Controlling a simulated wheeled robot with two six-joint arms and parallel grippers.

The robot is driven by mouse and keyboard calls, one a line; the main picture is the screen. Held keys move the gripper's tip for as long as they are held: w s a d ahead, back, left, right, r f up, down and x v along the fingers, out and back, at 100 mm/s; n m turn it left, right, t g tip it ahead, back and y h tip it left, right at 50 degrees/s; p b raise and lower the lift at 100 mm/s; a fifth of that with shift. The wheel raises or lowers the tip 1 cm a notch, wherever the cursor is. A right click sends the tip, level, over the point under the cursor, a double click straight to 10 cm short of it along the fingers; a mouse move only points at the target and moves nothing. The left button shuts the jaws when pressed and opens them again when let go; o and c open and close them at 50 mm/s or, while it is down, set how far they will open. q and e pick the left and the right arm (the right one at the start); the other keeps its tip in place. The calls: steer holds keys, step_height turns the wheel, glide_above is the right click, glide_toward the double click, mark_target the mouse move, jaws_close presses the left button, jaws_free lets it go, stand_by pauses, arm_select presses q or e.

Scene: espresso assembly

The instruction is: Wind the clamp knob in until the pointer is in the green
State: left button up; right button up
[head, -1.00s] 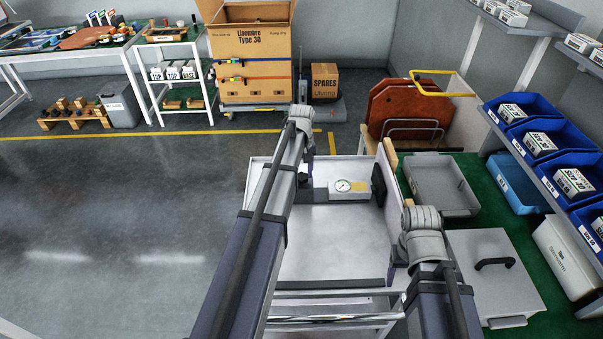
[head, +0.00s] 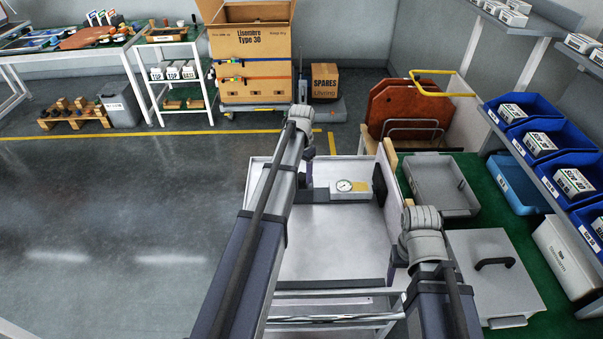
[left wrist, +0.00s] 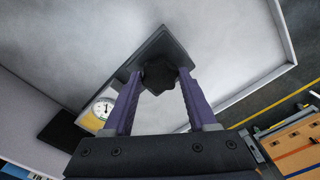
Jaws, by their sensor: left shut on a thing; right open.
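The dark clamp knob (left wrist: 158,75) sits at the end of a grey clamp bar in the left wrist view. My left gripper (left wrist: 160,88) is shut on it, one purple finger on each side. In the head view my left gripper (head: 308,183) points down at the left end of the clamp; the knob is hidden there. A round white gauge (head: 344,186) with a yellow plate lies to its right and also shows in the left wrist view (left wrist: 103,107). Its pointer is too small to read against any green. My right gripper (head: 397,259), partly hidden by its arm, is open, away from the clamp.
The clamp lies on a pale metal cart top (head: 325,245) with a raised rim. A black pad (head: 379,185) and an upright board stand at its right. A grey tray (head: 440,185) and a lidded box (head: 492,275) are on the green bench.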

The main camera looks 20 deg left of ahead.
mark_target(301, 176)
arm_select(q)
steer(key=m, duration=0.5)
steer(key=shift+m, duration=0.3)
steer(key=m, duration=0.4)
steer(key=shift+m, duration=0.3)
steer(key=o, duration=1.4)
steer(key=shift+c, duration=0.2)
steer(key=shift+r, duration=0.1)
step_height(301, 176, up, 8)
steer(key=p, duration=0.8)
steer(key=shift+f, duration=0.2)
